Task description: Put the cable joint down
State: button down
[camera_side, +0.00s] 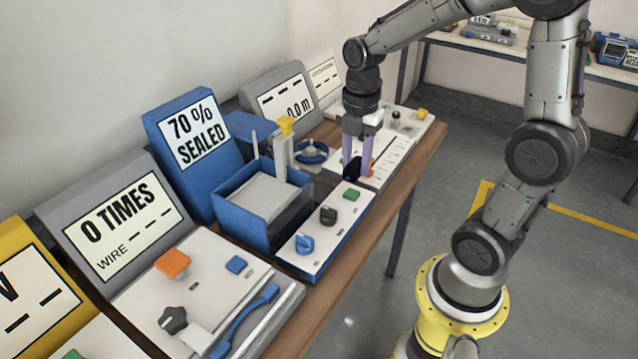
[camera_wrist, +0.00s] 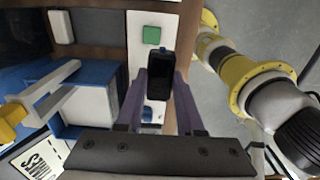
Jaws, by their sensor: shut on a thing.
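The cable joint, a small dark block (camera_side: 352,170), is between the purple fingers of my gripper (camera_side: 358,160) in the side view. In the wrist view it shows as a black upright shape (camera_wrist: 157,76), and my gripper (camera_wrist: 158,82) is shut on it, a finger on each side. A small blue part shows at its upper end there. It is near the far end of the sealer's white control panel (camera_side: 325,232). I cannot tell if it touches a surface below; the fingers hide part of it.
The blue sealer (camera_side: 235,212) has a display reading "70 % SEALED" and a yellow-topped lever (camera_side: 284,140). Its panel carries a green button (camera_side: 352,194), a black knob (camera_side: 328,214) and a blue knob (camera_side: 304,243). Other display machines line the wooden bench (camera_side: 395,190); open floor lies right.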

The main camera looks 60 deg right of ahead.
jog(key=w+d+f, duration=0.2)
jog(key=w+f, duration=0.1)
jog(key=w, duration=0.3)
send_over(319, 191)
notch_tip(319, 191, down, 5)
jog(key=shift+s+f, duration=0.15)
jog(key=shift+f, duration=1.7)
jog(key=shift+f, duration=0.1)
jog(key=c, duration=0.5)
grip_release()
jog(key=shift+c, duration=0.2)
